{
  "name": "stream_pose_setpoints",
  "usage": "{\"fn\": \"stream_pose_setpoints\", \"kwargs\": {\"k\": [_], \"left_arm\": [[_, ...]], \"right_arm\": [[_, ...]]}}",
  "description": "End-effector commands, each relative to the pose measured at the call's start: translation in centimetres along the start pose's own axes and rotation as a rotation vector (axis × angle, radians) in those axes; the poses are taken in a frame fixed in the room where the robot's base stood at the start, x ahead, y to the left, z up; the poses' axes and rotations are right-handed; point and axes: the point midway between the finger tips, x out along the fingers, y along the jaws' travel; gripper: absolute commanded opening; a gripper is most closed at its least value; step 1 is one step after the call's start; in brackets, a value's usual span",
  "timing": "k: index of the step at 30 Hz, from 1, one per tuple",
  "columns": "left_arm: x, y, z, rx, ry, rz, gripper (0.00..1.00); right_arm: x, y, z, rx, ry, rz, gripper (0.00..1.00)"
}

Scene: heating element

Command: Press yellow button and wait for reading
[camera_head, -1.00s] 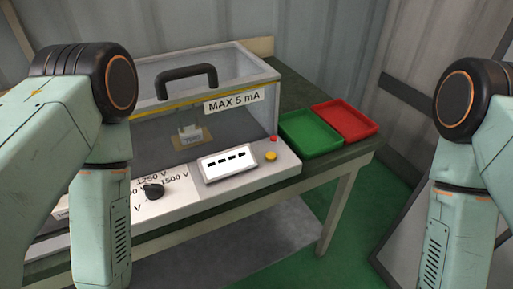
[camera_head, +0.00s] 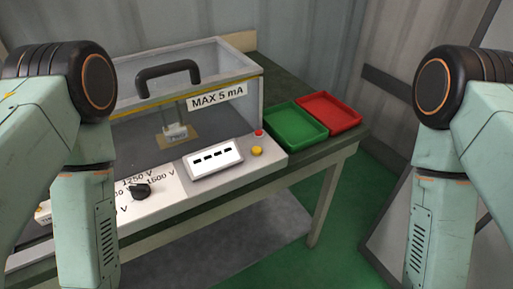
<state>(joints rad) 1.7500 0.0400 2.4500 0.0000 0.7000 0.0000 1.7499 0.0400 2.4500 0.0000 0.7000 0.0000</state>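The yellow button (camera_head: 257,151) sits on the right end of the tester's front panel. A small red button or lamp (camera_head: 259,132) is just behind it. The display (camera_head: 213,158), left of the yellow button, shows only dark dashes. The clear tester box (camera_head: 225,112) has a black handle, a "MAX 5 mA" label and a closed lid. A small pale part (camera_head: 176,131) sits inside on a tan plate. Both my arms show at the left and right sides, but neither gripper is in view. Nothing of mine is seen touching the yellow button.
A black knob (camera_head: 140,191) with voltage marks is on the panel's left. A green tray (camera_head: 295,126) and a red tray (camera_head: 329,113) lie on the table (camera_head: 340,153) to the right, both looking empty. Green floor shows beyond the table's right end.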

Motion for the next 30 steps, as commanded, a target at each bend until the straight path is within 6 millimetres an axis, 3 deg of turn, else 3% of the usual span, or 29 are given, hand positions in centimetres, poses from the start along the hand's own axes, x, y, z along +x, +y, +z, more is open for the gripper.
{"fn": "stream_pose_setpoints", "kwargs": {"k": [3,30], "left_arm": [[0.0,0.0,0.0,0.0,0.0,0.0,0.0],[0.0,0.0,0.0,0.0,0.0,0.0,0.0]], "right_arm": [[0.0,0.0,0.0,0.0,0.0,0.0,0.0],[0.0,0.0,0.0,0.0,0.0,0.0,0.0]]}}
